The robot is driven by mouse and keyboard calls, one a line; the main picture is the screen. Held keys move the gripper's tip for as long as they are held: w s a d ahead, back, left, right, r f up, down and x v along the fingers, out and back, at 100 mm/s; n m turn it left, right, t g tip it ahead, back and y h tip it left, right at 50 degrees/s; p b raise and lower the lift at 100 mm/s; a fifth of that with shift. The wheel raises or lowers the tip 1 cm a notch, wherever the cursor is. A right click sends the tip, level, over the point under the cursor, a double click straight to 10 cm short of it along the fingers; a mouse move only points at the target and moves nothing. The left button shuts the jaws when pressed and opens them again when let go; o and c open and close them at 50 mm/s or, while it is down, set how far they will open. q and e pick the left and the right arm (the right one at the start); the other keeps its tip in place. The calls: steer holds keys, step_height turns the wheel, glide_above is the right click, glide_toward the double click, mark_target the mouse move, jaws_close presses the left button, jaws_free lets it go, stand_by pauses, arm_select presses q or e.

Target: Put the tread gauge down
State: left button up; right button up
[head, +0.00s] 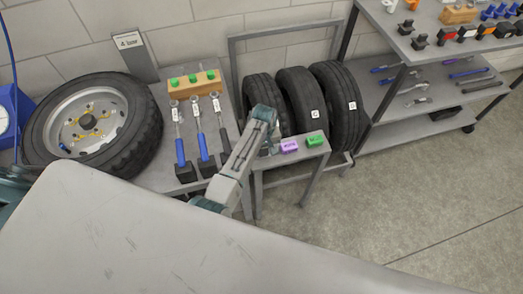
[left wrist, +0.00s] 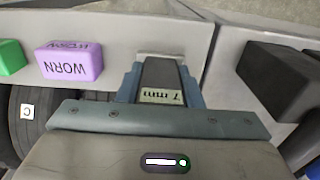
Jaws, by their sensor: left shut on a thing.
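My left gripper (head: 268,150) is over the left end of the small grey stand (head: 285,158), seen partly behind my own arm in the head view. In the left wrist view the gripper (left wrist: 162,85) is shut on the tread gauge (left wrist: 160,72), a dark grey body with a label reading "7 mm". The gauge is close to the stand's top; I cannot tell whether it touches. A purple block (head: 289,146) marked "WORN" (left wrist: 68,62) and a green block (head: 315,139) sit on the stand beside it. My right gripper is not in view.
Tyres (head: 300,98) stand in a rack behind the stand. To the left, a bench (head: 150,178) holds a wheel (head: 90,125), wrenches (head: 200,140) and a wooden block with green pegs (head: 194,82). Shelves (head: 375,95) with tools stand at right. The floor at right is clear.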

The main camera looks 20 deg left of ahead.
arm_select(q)
steer(key=shift+d+r, duration=0.1)
steer(key=o, duration=1)
steer(key=shift+f, duration=0.2)
steer(key=shift+c, duration=0.2)
steer(key=shift+r, duration=0.25)
step_height(320, 180, up, 12)
steer(key=shift+f+b, duration=0.1)
steer(key=shift+b, duration=0.65)
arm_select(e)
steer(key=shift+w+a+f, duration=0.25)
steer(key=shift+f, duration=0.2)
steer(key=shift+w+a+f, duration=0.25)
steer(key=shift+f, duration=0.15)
